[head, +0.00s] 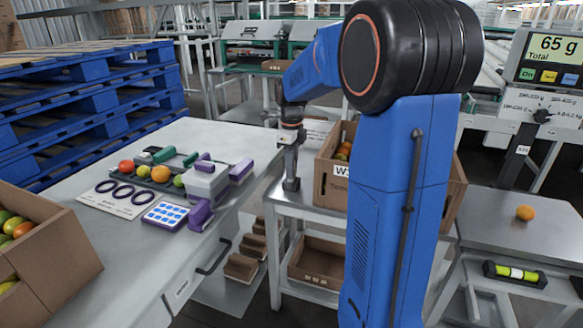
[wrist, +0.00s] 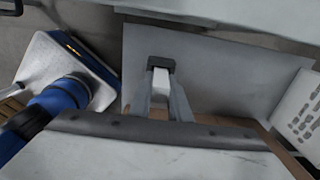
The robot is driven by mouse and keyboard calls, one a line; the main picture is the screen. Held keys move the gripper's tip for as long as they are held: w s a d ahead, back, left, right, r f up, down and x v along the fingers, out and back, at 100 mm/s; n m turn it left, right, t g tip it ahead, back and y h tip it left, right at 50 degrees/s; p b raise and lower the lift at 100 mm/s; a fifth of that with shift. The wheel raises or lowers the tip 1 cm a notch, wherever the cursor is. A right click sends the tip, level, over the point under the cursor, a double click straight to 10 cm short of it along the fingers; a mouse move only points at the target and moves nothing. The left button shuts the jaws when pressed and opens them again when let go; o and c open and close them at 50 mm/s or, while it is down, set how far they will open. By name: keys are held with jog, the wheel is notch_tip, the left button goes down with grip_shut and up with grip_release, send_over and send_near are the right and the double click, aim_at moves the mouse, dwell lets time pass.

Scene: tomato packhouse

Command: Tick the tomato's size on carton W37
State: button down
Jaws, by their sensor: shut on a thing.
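The cardboard carton (head: 330,185) with a white label starting "W3" stands on a grey table in the head view; my arm hides the rest of the label. An orange tomato (head: 525,212) rests on the metal top at the right, and the display (head: 556,45) above reads 65 g Total. My gripper (head: 291,182) points down beside the carton's left side, apart from it as far as I can tell. In the wrist view my gripper (wrist: 161,95) is shut on a small dark-ended thing (wrist: 161,63); its kind is unclear. No tick boxes are readable.
A white printed sheet (wrist: 300,115) is at the right of the wrist view. In the head view, the left bench (head: 100,255) holds fruit, a ring gauge card (head: 118,198) and a blue-buttoned pad (head: 166,215). A yellow-green level (head: 515,273) lies low right. Blue pallets (head: 90,110) stand behind.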

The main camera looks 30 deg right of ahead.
jog(key=shift+f, duration=0.15)
jog(key=c, duration=1.6)
grip_release()
jog(key=c, duration=0.3)
jog(key=shift+r, duration=3.45)
